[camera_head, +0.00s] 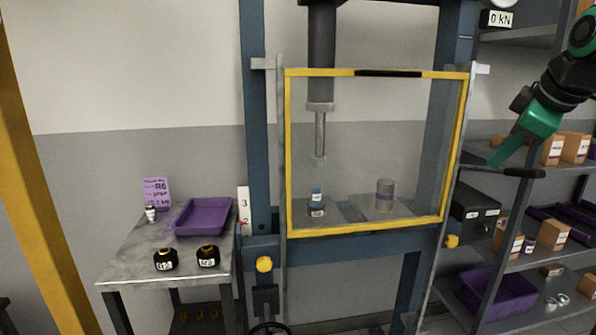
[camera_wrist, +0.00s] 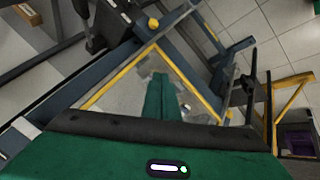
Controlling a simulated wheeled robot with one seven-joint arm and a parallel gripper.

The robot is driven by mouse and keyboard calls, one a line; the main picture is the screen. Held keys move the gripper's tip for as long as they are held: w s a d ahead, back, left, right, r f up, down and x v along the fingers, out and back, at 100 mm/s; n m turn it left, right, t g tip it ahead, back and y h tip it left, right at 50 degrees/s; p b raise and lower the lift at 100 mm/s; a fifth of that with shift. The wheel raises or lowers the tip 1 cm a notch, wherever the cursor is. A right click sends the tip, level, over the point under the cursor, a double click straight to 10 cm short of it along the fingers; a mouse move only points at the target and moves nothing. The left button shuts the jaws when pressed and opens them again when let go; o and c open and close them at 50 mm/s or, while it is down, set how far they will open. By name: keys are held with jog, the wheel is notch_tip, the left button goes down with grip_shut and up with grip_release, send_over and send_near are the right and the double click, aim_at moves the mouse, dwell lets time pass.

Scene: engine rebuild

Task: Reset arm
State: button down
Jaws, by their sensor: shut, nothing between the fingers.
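My arm comes in at the upper right in the head view. My green gripper (camera_head: 497,158) is shut and empty, its tip pointing down and left. It is just right of the press guard's yellow frame (camera_head: 463,140), close to a black-ended bar (camera_head: 525,173); whether they touch I cannot tell. In the wrist view, the closed green fingers (camera_wrist: 160,97) point towards the clear guard panel, which appears tilted there.
A bench with a purple tray (camera_head: 204,216) stands left. Shelves with boxes (camera_head: 553,235) stand right.

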jog(key=s+f+m+g, duration=0.7)
jog(key=s+f+m, duration=0.8)
jog(key=s+f, duration=1.1)
jog(key=shift+s+d+f+m+g, duration=0.3)
jog(key=shift+s+d+f, duration=0.15)
jog(key=shift+f, duration=0.4)
jog(key=shift+w, duration=0.1)
jog(key=shift+w+f, duration=0.2)
jog(key=shift+w, duration=0.4)
